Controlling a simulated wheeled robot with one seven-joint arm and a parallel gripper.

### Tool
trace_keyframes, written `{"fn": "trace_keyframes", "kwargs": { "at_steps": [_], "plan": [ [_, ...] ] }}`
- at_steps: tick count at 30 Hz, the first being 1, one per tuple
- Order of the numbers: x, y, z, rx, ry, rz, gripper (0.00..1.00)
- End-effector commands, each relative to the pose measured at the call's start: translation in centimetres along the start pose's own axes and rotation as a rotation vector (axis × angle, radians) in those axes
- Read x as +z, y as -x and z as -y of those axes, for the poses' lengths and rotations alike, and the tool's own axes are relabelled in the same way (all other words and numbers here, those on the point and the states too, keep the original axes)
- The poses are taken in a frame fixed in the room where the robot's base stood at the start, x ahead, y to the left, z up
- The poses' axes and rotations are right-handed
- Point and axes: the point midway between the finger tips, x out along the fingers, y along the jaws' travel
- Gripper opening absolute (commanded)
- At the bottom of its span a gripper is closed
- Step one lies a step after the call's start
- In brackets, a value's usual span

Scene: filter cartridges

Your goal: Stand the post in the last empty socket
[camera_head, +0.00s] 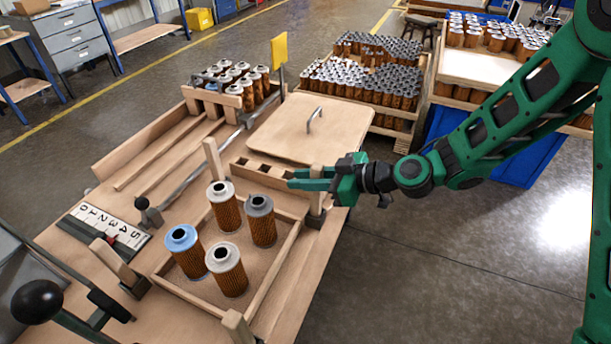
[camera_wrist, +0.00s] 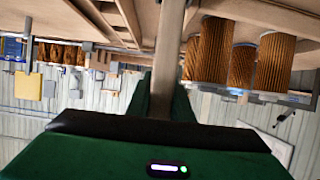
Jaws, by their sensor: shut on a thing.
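My gripper (camera_head: 312,179) is at the right edge of the wooden bench, shut on a wooden post (camera_head: 316,197). The post looks roughly upright, with a short part above the fingers and the rest below. In the wrist view, which appears upside down, the post (camera_wrist: 170,45) runs between the fingers. Its lower end is near a dark fitting (camera_head: 315,220) by the tray's right corner; I cannot tell whether it sits in a socket. Another wooden post (camera_head: 212,160) stands upright at the tray's far corner. A short post (camera_head: 236,326) stands at the near corner.
Several filter cartridges, one blue-topped (camera_head: 186,252), stand in the tray (camera_head: 277,275) left of my gripper. A wooden lid (camera_head: 315,132) with a handle lies behind it. A black-knobbed lever (camera_head: 37,300) is at front left. Open floor lies to the right.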

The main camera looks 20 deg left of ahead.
Motion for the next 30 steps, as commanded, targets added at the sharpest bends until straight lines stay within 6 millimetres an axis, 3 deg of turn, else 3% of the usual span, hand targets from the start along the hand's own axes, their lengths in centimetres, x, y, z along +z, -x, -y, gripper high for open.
{"fn": "trace_keyframes", "kwargs": {
  "at_steps": [17, 18, 20, 30],
  "plan": [
    [1.4, -0.5, 0.0, 0.0, 0.0, 0.0, 0.0],
    [1.3, -0.5, 0.0, 0.001, 0.0, 0.0, 0.27],
    [1.3, -0.5, 0.0, 0.001, 0.0, 0.0, 0.41],
    [1.3, -0.3, -0.1, 0.001, 0.0, 0.0, 0.42]
  ]
}}
